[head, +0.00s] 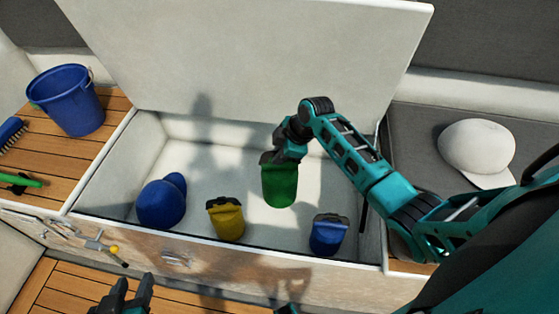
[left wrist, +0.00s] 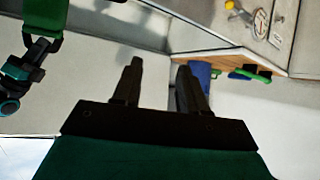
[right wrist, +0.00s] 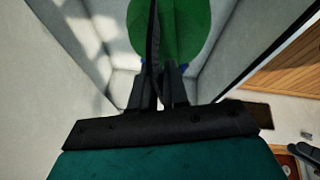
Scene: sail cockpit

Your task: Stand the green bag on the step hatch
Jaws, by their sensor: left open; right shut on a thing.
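The green bag (head: 280,186) hangs from my right gripper (head: 284,157), which is shut on its top. The bag is above the open white locker, near its middle. In the right wrist view the bag (right wrist: 180,28) shows beyond the fingers (right wrist: 158,95). My left gripper (head: 126,296) is open and empty at the bottom of the head view, in front of the locker. Its two fingers (left wrist: 158,85) stand apart in the left wrist view, where the bag (left wrist: 45,17) also shows at the upper left. I cannot tell which surface is the step hatch.
A blue bucket (head: 72,100) and brush (head: 10,133) are on the left slatted seat. A white cap (head: 477,150) lies at right.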

